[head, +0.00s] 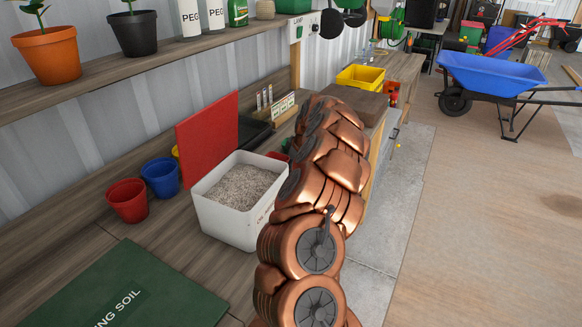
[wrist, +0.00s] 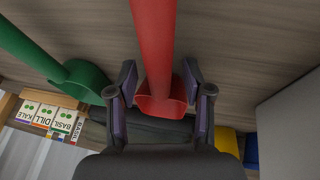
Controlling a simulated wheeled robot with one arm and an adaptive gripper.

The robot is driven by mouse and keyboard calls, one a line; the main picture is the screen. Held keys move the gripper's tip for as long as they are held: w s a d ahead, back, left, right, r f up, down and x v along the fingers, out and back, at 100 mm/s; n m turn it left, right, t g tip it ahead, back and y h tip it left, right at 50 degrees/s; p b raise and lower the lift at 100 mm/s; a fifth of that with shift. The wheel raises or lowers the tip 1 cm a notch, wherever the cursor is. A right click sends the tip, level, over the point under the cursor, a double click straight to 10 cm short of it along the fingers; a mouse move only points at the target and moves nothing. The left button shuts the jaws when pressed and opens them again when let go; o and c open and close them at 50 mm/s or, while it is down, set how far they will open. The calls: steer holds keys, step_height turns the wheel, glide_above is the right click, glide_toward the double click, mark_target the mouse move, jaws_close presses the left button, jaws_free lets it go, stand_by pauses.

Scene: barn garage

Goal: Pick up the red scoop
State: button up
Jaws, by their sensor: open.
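The red scoop (wrist: 153,45) runs down from the top edge of the wrist view to a wider, open red end. My gripper (wrist: 160,78) is open, with one dark finger on each side of the scoop. I cannot tell whether either finger touches it. A green scoop-like thing (wrist: 83,80) lies to the left, outside the fingers. In the head view my copper arm hides the gripper and most of that spot. A small bit of red (head: 277,156) shows beside the arm, too little to identify surely.
A white bin of grey grains (head: 240,187), a red board (head: 207,135), red and blue pots (head: 128,201) and a green soil bag (head: 120,290) crowd the bench. Seed packets (wrist: 50,120) stand left in the wrist view. A yellow bin (head: 360,78) stands farther back.

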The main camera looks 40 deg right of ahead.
jaws_close()
steer(key=shift+r, duration=0.1)
stand_by(0.4)
step_height(320, 180, up, 10)
steer(key=b, duration=0.2)
steer(key=shift+b, duration=0.3)
